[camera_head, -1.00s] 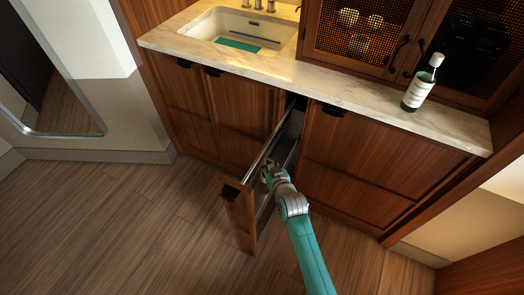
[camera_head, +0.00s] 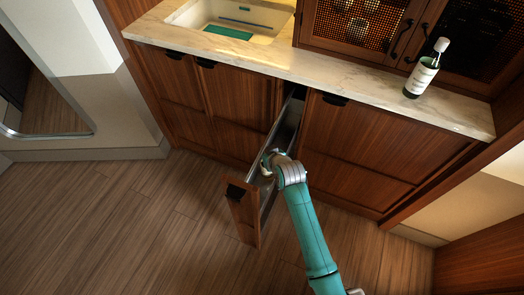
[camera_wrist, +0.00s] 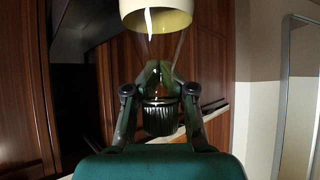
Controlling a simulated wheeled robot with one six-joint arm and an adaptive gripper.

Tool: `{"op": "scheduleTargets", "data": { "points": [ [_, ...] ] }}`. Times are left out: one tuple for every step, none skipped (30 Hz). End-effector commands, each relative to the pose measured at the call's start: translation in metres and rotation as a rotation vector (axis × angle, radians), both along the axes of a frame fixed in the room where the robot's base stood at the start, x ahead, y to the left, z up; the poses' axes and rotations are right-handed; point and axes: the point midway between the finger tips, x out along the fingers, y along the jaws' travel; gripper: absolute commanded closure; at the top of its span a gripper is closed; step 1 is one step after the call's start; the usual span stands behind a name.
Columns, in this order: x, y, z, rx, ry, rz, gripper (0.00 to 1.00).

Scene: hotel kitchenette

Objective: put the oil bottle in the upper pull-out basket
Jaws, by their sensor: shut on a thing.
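My gripper (camera_head: 268,163) is at the pull-out unit (camera_head: 243,208), which stands open from the lower cabinets. In the wrist view my gripper (camera_wrist: 160,78) is shut on a glass bottle (camera_wrist: 156,17) with a cream label and a dark ribbed cap; I take it as the oil bottle. The fingers close around its narrow neck. In the head view the held bottle is hidden by the gripper and the unit, so I cannot tell whether it touches a basket. The basket levels inside cannot be told apart.
A dark green bottle with a white label (camera_head: 421,79) stands on the marble counter (camera_head: 350,82) at the right. A sink (camera_head: 235,15) is at the back left. The unit's narrow side walls are close to my gripper. The wooden floor (camera_head: 110,215) at the left is clear.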

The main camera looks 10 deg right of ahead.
Motion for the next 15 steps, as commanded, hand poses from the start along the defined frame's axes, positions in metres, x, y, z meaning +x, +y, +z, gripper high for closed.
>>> {"op": "scheduleTargets", "data": {
  "points": [
    [-0.0067, -0.0003, -0.0087, 0.001, 0.001, -0.001, 1.00],
    [-0.0084, -0.0003, -0.0109, 0.001, 0.000, -0.001, 1.00],
    [-0.0103, -0.0004, -0.0132, 0.000, -0.001, 0.000, 1.00],
    [-0.0112, -0.0005, -0.0143, 0.000, -0.001, 0.000, 1.00],
    [-0.0118, -0.0006, -0.0151, 0.000, -0.002, 0.000, 1.00],
    [-0.0123, -0.0005, -0.0155, 0.000, -0.003, 0.000, 1.00],
    [-0.0124, -0.0006, -0.0156, 0.000, -0.003, 0.000, 1.00],
    [-0.0124, -0.0006, -0.0156, 0.001, -0.004, 0.000, 1.00],
    [-0.0122, -0.0005, -0.0156, 0.001, -0.004, 0.000, 1.00],
    [-0.0122, -0.0005, -0.0155, 0.001, -0.004, 0.000, 1.00],
    [-0.0122, -0.0005, -0.0155, 0.001, -0.004, 0.000, 1.00],
    [-0.0122, -0.0005, -0.0155, 0.001, -0.004, 0.000, 1.00],
    [-0.0121, -0.0005, -0.0156, 0.001, -0.004, 0.000, 1.00],
    [-0.0121, -0.0005, -0.0159, 0.001, -0.004, 0.000, 1.00],
    [-0.0121, -0.0005, -0.0167, 0.001, -0.004, 0.000, 1.00]
  ]
}}
